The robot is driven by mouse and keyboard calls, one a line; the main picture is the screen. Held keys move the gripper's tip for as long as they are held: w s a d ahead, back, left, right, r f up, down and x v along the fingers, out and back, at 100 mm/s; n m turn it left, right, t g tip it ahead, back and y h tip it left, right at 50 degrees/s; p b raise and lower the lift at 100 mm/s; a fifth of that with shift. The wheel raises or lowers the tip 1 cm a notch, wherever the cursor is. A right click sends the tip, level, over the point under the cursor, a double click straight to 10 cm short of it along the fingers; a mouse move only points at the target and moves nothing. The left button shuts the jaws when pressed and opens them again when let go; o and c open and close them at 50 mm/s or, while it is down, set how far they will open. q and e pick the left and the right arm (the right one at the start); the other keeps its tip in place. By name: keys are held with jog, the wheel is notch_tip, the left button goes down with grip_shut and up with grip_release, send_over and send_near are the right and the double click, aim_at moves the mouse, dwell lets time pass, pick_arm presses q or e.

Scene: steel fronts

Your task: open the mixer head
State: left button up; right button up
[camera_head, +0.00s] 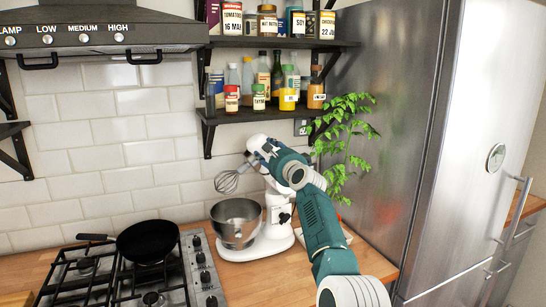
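The white stand mixer (257,248) stands on the wooden counter, with its steel bowl (236,222) on the left side of its base. Its head (256,142) is tilted up, and the wire whisk (228,181) points out to the left above the bowl, clear of the rim. My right arm reaches in from the lower right and covers much of the mixer's head and column. My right gripper (265,151) is at the raised head; its fingers are mostly hidden, so I cannot tell whether they grip it. My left gripper is not in view.
A gas hob with a black pan (147,241) is left of the mixer. A green plant (345,140) and a steel fridge (480,150) stand to the right. Shelves of jars and bottles (262,112) hang above the mixer. A range hood (90,37) is at upper left.

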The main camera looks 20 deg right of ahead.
jog(key=s, duration=1.2)
jog(key=shift+d, duration=0.2)
jog(key=shift+w, duration=0.1)
